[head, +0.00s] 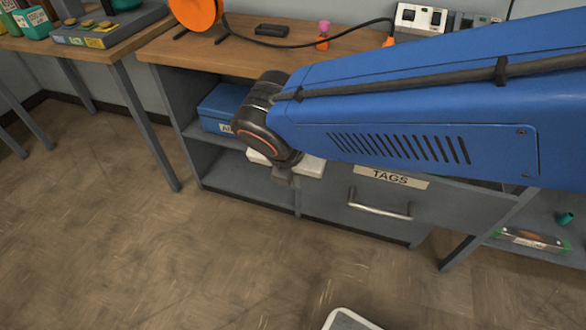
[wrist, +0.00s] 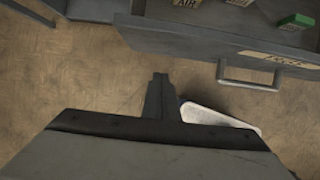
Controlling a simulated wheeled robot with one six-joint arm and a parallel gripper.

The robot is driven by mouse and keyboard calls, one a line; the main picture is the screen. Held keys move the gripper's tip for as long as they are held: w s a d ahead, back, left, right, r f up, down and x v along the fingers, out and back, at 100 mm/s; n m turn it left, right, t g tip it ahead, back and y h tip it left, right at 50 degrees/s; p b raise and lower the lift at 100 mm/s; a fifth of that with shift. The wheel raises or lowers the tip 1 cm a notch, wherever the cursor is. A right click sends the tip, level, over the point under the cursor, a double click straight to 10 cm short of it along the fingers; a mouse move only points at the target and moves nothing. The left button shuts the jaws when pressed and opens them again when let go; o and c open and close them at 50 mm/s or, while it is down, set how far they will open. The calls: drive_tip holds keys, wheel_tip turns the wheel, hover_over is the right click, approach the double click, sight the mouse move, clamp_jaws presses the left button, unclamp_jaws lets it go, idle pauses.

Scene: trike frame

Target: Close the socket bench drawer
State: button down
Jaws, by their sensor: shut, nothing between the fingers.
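The grey drawer (head: 330,200) with a "TAGS" label (head: 391,177) and a metal bar handle (head: 380,208) is in the bench, right of my gripper in the head view. The wrist view looks down into the drawer (wrist: 185,42), which stands open with small boxes inside; its handle (wrist: 250,84) is at the right. My gripper (head: 285,178) hangs at the left end of the drawer front. In the wrist view my gripper (wrist: 160,77) is shut and empty, pointing toward the drawer front and apart from the handle. My blue arm hides the drawer's top right part.
The wooden bench top (head: 230,58) holds an orange reel (head: 197,14), a cable and a socket box (head: 420,18). A blue case (head: 222,108) sits on the open shelf at left. Another table (head: 105,45) stands further left. The floor in front is mostly clear.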

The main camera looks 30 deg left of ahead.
drive_tip(key=w, duration=0.2)
drive_tip(key=w+a+f, duration=0.1)
drive_tip(key=w, duration=0.1)
drive_tip(key=shift+w, duration=0.1)
drive_tip(key=shift+w, duration=0.1)
idle(0.3)
